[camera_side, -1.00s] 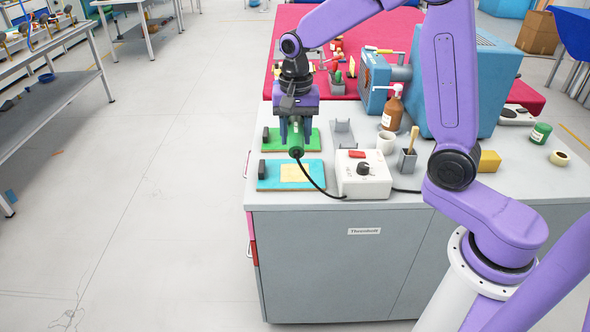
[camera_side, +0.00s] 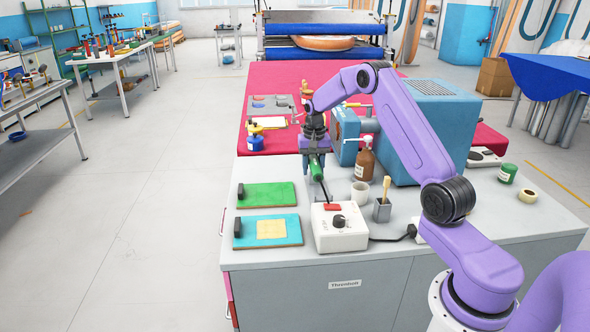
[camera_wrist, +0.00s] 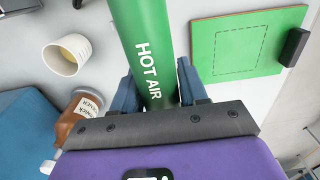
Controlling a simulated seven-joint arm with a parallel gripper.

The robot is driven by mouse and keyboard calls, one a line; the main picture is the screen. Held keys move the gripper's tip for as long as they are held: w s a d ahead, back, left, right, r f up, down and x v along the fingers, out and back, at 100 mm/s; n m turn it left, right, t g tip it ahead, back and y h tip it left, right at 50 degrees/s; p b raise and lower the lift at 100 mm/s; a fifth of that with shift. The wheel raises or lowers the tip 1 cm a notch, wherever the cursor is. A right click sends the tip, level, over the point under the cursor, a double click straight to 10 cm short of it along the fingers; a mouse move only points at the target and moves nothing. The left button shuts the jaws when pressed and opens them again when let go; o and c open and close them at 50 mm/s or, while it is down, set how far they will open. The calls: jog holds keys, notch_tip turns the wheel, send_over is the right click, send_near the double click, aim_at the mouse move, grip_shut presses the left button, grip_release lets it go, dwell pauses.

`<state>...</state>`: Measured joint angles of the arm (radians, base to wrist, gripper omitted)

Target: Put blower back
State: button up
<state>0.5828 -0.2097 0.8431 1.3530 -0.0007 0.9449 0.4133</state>
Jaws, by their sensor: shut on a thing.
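The green hot air blower (camera_side: 316,168) is held in my gripper (camera_side: 314,176) above the grey bench, behind the white control box (camera_side: 338,227). In the wrist view, the blower (camera_wrist: 147,45), marked HOT AIR, runs between the two blue fingers of my gripper (camera_wrist: 152,92), which are shut on it. A grey holder (camera_side: 320,192) shows partly below the blower. The gripper and blower hide much of it, and I cannot tell whether they touch.
A green board (camera_side: 266,195) and a blue board with a yellow patch (camera_side: 268,231) lie at left. A white cup (camera_side: 359,192), brown bottle (camera_side: 365,162) and brush pot (camera_side: 382,210) stand close on the right. A blue machine (camera_side: 425,125) stands behind.

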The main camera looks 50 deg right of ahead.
jog(key=shift+s+d+f, duration=0.1)
jog(key=shift+d+f, duration=0.5)
jog(key=shift+f, duration=0.8)
jog(key=shift+s+d+f, duration=0.1)
jog(key=shift+d+f, duration=0.55)
jog(key=shift+f, duration=0.7)
jog(key=shift+d+f, duration=0.6)
jog(key=shift+f, duration=0.8)
jog(key=shift+f, duration=0.6)
jog(key=o, duration=1.6)
jog(key=shift+s, duration=0.1)
notch_tip(320, 180, up, 6)
dwell(0.3)
